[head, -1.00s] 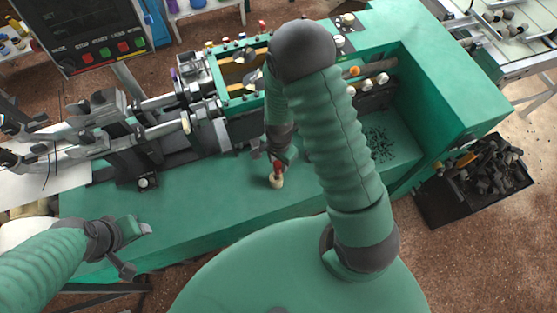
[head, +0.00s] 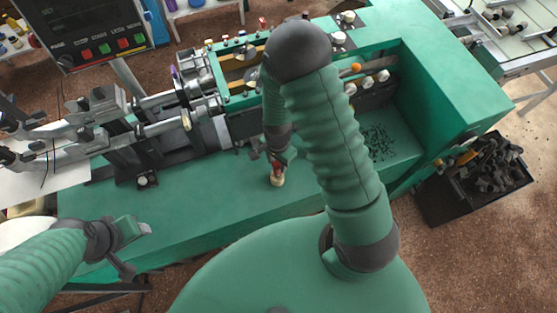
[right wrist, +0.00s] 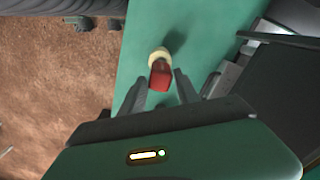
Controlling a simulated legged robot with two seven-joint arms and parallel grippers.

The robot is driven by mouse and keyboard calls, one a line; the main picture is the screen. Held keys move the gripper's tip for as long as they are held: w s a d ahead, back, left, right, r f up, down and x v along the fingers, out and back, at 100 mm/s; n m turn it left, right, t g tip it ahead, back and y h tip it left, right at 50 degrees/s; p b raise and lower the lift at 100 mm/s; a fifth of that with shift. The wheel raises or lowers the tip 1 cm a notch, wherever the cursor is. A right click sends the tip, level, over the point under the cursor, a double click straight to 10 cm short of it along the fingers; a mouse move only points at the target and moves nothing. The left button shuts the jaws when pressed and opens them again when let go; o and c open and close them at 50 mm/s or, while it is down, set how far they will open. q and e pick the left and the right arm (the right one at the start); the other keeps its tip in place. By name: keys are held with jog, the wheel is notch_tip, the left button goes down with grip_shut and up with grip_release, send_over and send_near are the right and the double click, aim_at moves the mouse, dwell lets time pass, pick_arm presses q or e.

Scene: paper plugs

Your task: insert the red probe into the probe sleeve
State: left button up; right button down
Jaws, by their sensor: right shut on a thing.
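The red probe (head: 276,168) is in my right gripper (head: 278,160), over the front part of the green bench. The cream probe sleeve (head: 277,181) stands on the bench right at the probe's lower end. In the right wrist view, the red probe (right wrist: 160,76) lies between the two dark fingers of my right gripper (right wrist: 160,88), and the cream ring of the sleeve (right wrist: 159,55) shows just beyond it. I cannot tell how deep the probe sits in the sleeve. My left gripper (head: 132,248) is open and empty at the bench's front left.
A machine with metal cylinders (head: 160,127) stands behind on the left. A green frame with small coloured plugs (head: 240,75) is at the back. A black bin of dark pieces (head: 482,172) stands at the right. The bench top (head: 210,190) is clear around the sleeve.

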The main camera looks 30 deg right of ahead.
jog(key=shift+a+f, duration=0.15)
jog(key=shift+a, duration=0.25)
jog(key=shift+a+f+b, duration=0.1)
jog(key=shift+f+b, duration=0.1)
jog(key=shift+b, duration=0.1)
jog(key=shift+d+f+b, duration=0.35)
jog(key=shift+d+f, duration=0.15)
jog(key=shift+f, duration=0.05)
jog(key=shift+a+f+b, duration=0.35)
jog(key=shift+f, duration=0.05)
pick_arm(q)
jog(key=shift+a+f, duration=0.25)
jog(key=shift+f, duration=0.35)
jog(key=shift+a+f, duration=0.25)
jog(key=shift+f, duration=0.3)
pick_arm(e)
jog(key=shift+f, duration=0.1)
pick_arm(q)
jog(key=shift+d+f, duration=0.1)
jog(key=shift+d, duration=0.1)
pick_arm(e)
jog(key=shift+d+f, duration=0.15)
jog(key=shift+f, duration=0.05)
jog(key=shift+f, duration=0.1)
jog(key=c, duration=1.3)
grip_release()
pick_arm(q)
jog(key=shift+a, duration=0.1)
pick_arm(e)
jog(key=o, duration=0.5)
